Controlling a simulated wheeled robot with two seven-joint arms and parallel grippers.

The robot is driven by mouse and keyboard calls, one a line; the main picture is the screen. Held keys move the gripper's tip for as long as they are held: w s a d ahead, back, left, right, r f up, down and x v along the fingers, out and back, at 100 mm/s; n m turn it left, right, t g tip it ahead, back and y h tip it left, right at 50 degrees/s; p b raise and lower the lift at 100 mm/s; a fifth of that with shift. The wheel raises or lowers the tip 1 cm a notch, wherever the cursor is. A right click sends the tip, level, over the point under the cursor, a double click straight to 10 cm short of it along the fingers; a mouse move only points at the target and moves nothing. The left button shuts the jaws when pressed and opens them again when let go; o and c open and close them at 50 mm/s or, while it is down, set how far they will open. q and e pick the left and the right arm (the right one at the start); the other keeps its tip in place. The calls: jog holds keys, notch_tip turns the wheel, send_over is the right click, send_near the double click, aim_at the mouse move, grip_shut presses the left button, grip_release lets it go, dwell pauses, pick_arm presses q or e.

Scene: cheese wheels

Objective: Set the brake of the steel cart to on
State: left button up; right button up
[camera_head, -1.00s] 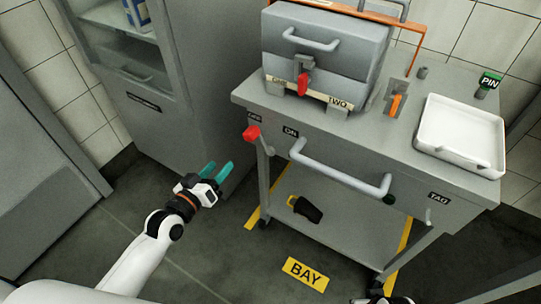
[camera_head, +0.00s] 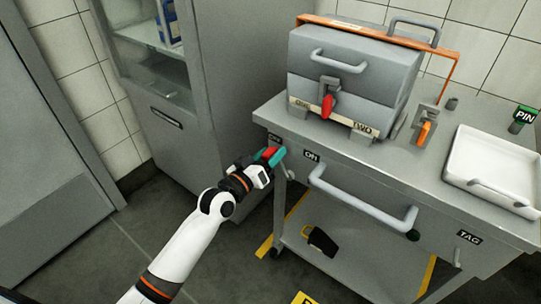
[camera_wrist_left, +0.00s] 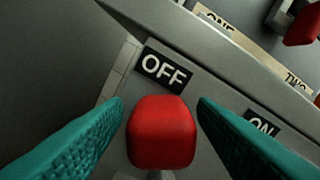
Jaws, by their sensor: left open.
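The steel cart (camera_head: 355,185) stands at the right in the head view. Its brake lever has a red knob (camera_head: 269,152), at the front left corner under the OFF label. In the left wrist view the red knob (camera_wrist_left: 161,132) is just below the OFF label (camera_wrist_left: 165,68), with the ON label (camera_wrist_left: 262,127) to its right. My left gripper (camera_head: 273,156) is open, its teal fingers on either side of the knob; in the wrist view a gap shows on each side. My right gripper is not in view.
A grey case (camera_head: 352,75) with a red latch sits on the cart top, beside an orange-handled part (camera_head: 424,132) and a white tray (camera_head: 495,165). The cart's handle (camera_head: 360,205) is right of the lever. A grey cabinet (camera_head: 205,100) stands close at the left.

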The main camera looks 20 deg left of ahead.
pick_arm(q)
jog(key=shift+w+d, duration=0.1)
jog(key=shift+w, duration=0.15)
grip_shut()
